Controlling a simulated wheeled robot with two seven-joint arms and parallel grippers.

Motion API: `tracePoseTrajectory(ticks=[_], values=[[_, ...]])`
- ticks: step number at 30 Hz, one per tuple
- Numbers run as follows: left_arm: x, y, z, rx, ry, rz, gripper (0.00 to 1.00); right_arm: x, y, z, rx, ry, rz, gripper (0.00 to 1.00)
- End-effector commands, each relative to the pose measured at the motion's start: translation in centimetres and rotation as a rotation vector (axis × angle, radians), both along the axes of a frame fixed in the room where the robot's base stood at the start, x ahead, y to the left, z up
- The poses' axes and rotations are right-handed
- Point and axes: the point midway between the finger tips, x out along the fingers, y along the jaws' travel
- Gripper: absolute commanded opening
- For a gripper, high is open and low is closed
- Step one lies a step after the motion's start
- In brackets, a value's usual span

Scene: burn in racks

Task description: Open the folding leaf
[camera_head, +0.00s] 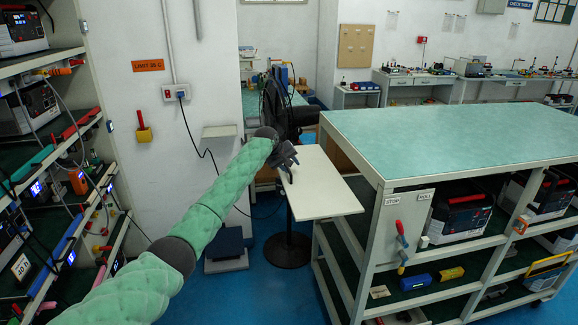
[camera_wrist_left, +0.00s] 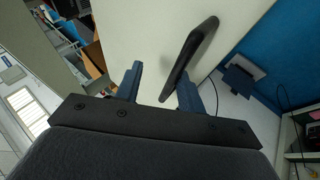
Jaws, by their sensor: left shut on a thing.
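A white flat leaf (camera_head: 322,190) lies about level between the wall and the green-topped cart, above a black pedestal (camera_head: 288,240). It also fills the upper middle of the left wrist view (camera_wrist_left: 140,35). My left gripper (camera_head: 288,170) is at the leaf's far left part. In the left wrist view, its fingers (camera_wrist_left: 160,88) are either side of a dark, flat, rounded piece (camera_wrist_left: 192,50), like a handle, over the white surface. It is shut on this piece. How the piece joins the leaf is hidden. My right gripper is not in view.
The green-topped cart (camera_head: 450,135) stands close on the right, with instruments on its shelves. A dark chair (camera_head: 285,105) is behind the leaf. Racks with equipment (camera_head: 50,150) line the left. A black cable (camera_head: 205,153) hangs from the wall socket. Blue floor is clear in front.

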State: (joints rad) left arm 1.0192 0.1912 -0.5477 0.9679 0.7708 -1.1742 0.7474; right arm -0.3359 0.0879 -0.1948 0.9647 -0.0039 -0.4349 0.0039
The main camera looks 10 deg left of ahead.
Motion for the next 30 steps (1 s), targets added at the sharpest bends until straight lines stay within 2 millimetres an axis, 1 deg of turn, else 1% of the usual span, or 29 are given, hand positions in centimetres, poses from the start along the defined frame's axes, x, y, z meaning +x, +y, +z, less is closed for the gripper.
tracePoseTrajectory(ticks=[1, 8, 12, 13, 15, 21, 25, 30], values=[[0.0, -0.4, 0.1, -0.003, -0.001, -0.004, 0.32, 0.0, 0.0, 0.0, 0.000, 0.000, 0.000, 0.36], [-0.1, -0.2, 0.1, -0.002, 0.000, -0.003, 0.32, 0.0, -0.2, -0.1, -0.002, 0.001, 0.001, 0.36], [-0.6, 0.3, 0.8, -0.002, -0.001, -0.002, 0.32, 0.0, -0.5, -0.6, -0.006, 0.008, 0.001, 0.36], [-0.8, 0.4, 1.0, -0.003, -0.002, -0.002, 0.32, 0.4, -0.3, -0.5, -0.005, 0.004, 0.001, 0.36], [-1.4, 0.9, 1.8, -0.001, -0.003, -0.003, 0.32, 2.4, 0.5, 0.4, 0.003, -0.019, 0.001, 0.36], [-2.8, 1.9, 4.0, -0.001, -0.003, -0.002, 0.32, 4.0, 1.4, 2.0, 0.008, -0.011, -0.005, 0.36], [-3.4, 2.4, 5.0, -0.001, -0.001, -0.003, 0.32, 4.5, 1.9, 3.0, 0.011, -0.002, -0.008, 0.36], [-3.9, 2.8, 5.7, 0.000, 0.001, -0.002, 0.32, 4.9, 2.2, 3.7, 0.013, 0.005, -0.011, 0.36]])
